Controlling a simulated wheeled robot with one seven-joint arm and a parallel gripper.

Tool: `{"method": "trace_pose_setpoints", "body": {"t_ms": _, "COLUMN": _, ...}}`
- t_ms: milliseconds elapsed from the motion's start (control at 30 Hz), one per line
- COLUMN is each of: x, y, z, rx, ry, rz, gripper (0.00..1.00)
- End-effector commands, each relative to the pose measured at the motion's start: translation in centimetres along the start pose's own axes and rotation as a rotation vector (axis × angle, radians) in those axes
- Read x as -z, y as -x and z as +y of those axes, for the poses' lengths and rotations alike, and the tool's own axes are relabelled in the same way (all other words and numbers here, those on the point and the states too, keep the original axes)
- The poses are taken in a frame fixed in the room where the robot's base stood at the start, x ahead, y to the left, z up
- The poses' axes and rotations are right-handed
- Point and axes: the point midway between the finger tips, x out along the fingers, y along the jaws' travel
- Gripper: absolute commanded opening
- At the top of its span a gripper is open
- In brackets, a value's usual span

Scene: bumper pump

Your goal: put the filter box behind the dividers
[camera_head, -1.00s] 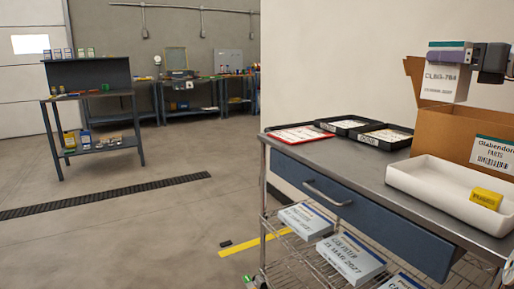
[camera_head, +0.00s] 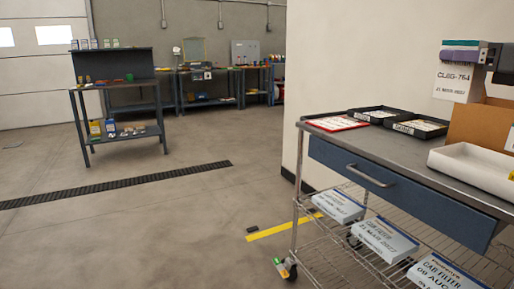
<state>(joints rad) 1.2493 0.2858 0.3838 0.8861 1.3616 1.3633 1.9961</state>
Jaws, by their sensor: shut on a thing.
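A white filter box (camera_head: 454,81) with the printed label "CLBG-764" and a purple and teal top hangs upright at the upper right. My gripper (camera_head: 482,52) is shut on it at its upper part and holds it above the cart; the fingertips are partly hidden. Several flat white and blue boxes marked "CAB FILTER" lie on the cart's lower wire shelf, such as the middle one (camera_head: 384,239). I cannot pick out any dividers in this view.
The cart's grey top (camera_head: 400,158) bears black trays (camera_head: 418,125), a red-edged sheet (camera_head: 337,123), a white bin (camera_head: 470,167) and a cardboard box (camera_head: 478,122). A stocked workbench (camera_head: 115,86) stands at the left back. Open floor with a drain grate (camera_head: 120,185) lies left of the cart.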

Motion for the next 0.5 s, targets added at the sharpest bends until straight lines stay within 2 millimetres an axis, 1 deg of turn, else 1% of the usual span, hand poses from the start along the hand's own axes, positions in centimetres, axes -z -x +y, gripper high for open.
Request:
{"method": "trace_pose_setpoints", "body": {"t_ms": 167, "x": 1.0, "y": -0.3, "z": 0.5, "rx": 0.006, "ry": -0.002, "rz": 0.0, "gripper": 0.25}}
{"method": "trace_pose_setpoints", "body": {"t_ms": 367, "x": 3.6, "y": -1.2, "z": 1.7, "rx": 0.009, "ry": -0.002, "rz": 0.0, "gripper": 0.25}}
{"method": "trace_pose_setpoints", "body": {"t_ms": 467, "x": 6.0, "y": -2.0, "z": 2.7, "rx": 0.014, "ry": -0.005, "rz": 0.002, "gripper": 0.25}}
{"method": "trace_pose_setpoints", "body": {"t_ms": 500, "x": 7.1, "y": -2.3, "z": 3.2, "rx": 0.016, "ry": -0.005, "rz": 0.001, "gripper": 0.25}}
